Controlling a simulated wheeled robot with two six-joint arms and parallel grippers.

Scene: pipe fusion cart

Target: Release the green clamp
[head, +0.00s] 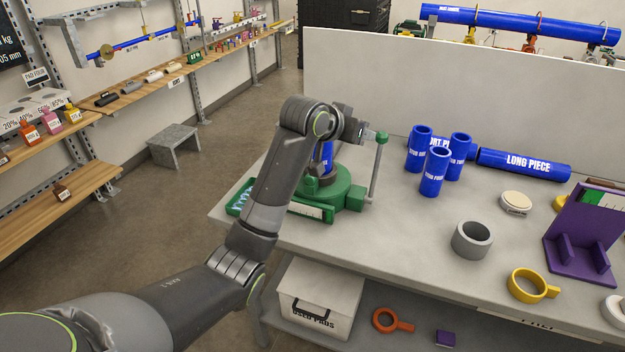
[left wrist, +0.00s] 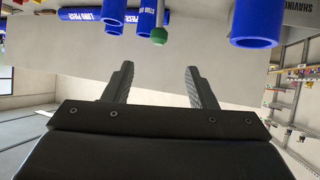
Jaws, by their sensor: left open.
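The green clamp (head: 345,196) stands near the left end of the grey bench, with an upright rod topped by a green knob (head: 382,137). A blue pipe (head: 327,154) stands in the clamp, partly hidden by my left arm. My left gripper (head: 359,129) is above the clamp, close to the knob on its left side; its fingertips are hard to make out there. In the left wrist view, my left gripper (left wrist: 160,80) is open and empty. The green knob (left wrist: 158,36) shows beyond the fingertips, roughly between them and apart from them. My right gripper is not in view.
Several short blue pipes (head: 433,172) stand right of the clamp, beside a lying long blue pipe (head: 524,164). A grey ring (head: 472,239), yellow ring (head: 530,286) and purple stand (head: 584,235) are at the right. A pale panel (head: 450,82) rises behind the bench.

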